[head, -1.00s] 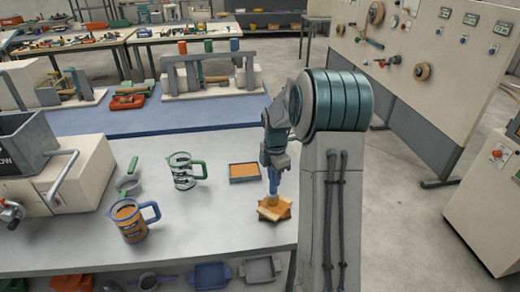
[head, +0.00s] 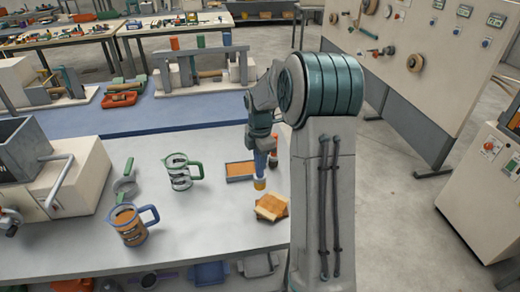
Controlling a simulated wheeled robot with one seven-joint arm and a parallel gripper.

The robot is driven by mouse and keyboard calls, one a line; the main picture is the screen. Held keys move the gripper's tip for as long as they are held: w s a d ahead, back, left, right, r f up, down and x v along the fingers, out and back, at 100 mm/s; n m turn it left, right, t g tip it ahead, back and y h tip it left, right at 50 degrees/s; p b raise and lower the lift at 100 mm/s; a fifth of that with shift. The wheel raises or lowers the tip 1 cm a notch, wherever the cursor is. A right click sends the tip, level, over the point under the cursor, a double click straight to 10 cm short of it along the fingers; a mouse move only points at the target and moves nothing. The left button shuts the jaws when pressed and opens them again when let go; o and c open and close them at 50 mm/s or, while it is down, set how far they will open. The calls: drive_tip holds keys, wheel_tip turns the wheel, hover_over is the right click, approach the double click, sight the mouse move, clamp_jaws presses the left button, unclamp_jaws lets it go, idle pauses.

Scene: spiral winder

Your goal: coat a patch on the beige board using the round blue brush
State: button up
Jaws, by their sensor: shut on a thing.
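My gripper (head: 260,150) is shut on the round blue brush (head: 259,168) and holds it upright, head down. The brush's yellow-orange head (head: 259,184) hangs between the tray and the board, apart from the board in the picture. The beige board (head: 264,214) lies near the right edge of the grey table and has a darker orange-brown area (head: 272,205) on top. A shallow blue-grey tray (head: 229,180) with orange content (head: 239,169) stands just behind and left of the brush. The brush partly covers its right side.
A blue-handled jug (head: 128,224) with orange-brown content and a green-handled jug (head: 180,172) stand to the left. A small reddish object (head: 274,153) stands behind the brush. The table's front middle is clear.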

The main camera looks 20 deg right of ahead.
drive_tip(key=shift+r+p, duration=0.65)
drive_tip(key=shift+r, duration=0.55)
drive_tip(key=shift+f, duration=0.1)
